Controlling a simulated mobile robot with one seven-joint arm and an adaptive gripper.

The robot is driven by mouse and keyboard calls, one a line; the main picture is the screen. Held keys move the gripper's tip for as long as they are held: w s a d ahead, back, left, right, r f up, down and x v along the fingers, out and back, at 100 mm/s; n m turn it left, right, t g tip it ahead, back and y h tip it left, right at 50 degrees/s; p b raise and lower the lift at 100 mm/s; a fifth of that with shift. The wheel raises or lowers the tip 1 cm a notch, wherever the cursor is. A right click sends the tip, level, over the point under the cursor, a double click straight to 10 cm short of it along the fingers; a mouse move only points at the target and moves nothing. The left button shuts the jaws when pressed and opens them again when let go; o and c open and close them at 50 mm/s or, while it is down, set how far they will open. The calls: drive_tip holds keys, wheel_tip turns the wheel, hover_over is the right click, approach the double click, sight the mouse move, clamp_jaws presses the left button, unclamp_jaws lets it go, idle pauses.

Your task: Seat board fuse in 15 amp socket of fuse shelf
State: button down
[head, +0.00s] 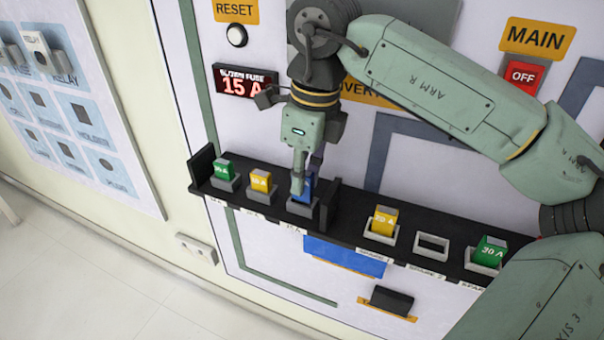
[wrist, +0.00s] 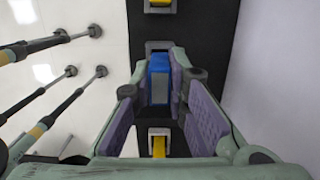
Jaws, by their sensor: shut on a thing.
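In the head view, a blue fuse (head: 309,187) is at the third socket (head: 303,209) from the left on the black fuse shelf (head: 345,232). My gripper (head: 302,186) points down from above and is shut on this fuse, hiding much of it. In the wrist view, the blue fuse (wrist: 159,80) is between the purple-padded fingers of my gripper (wrist: 162,75). It looks upright in line with the socket; how deep it sits cannot be told. Its rating is hidden. A red sign (head: 244,83) reads 15 A.
Left of it stand a green fuse (head: 223,168) and a yellow fuse (head: 261,181). A black divider (head: 328,205) is close on its right. Beyond are a yellow fuse (head: 384,220), an empty socket (head: 432,243) and a green 30 A fuse (head: 489,251).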

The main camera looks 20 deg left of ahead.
sight(310, 174)
drive_tip(key=shift+f+b, duration=1.05)
drive_tip(key=shift+f, duration=0.25)
drive_tip(key=c, duration=1.5)
unclamp_jaws()
drive_tip(key=shift+r, duration=0.15)
drive_tip(key=r, duration=0.4)
drive_tip(key=d+r, duration=0.1)
drive_tip(key=r, duration=0.6)
drive_tip(key=shift+d+r, duration=0.2)
drive_tip(key=shift+r, duration=0.2)
